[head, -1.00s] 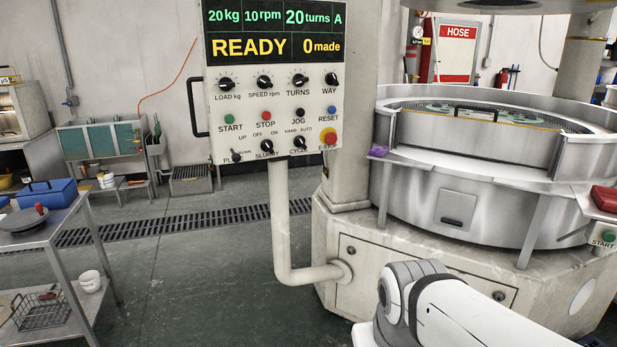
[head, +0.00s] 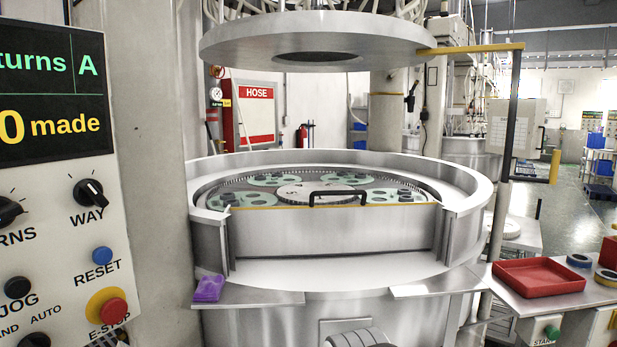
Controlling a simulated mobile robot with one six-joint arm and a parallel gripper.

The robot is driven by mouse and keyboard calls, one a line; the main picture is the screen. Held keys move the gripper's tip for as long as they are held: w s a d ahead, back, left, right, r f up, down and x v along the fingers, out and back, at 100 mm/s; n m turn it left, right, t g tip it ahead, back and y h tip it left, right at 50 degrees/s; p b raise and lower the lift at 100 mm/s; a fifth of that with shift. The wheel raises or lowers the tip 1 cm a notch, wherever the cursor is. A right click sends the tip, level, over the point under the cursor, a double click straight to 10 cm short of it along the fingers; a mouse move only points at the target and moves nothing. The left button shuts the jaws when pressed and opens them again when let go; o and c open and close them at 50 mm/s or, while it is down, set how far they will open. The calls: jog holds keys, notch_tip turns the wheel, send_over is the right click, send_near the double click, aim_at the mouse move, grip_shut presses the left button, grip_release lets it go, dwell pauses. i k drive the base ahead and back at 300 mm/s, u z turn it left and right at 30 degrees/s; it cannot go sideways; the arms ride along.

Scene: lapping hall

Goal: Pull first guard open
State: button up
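A grey metal guard panel (head: 330,236) with a yellow top edge closes the front of the round lapping machine. A black bar handle (head: 338,197) stands at the middle of its top edge. The panel stands upright between two side posts, level with the rim (head: 475,185). Behind it lie the toothed ring and several green carriers (head: 262,181) around a pale centre disc (head: 308,192). The upper plate (head: 320,38) hangs raised above with a clear gap. My gripper is not in view; only a piece of my arm shows at the bottom centre.
A control panel (head: 60,190) stands close at left. A purple cloth (head: 208,288) lies on the front ledge. A red tray (head: 538,277) sits on the side table at right. A yellow-topped post (head: 508,110) stands right of the machine.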

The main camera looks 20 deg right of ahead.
aim_at(311, 230)
jog(key=z, duration=0.2)
jog(key=i, duration=0.95)
jog(key=z, duration=0.35)
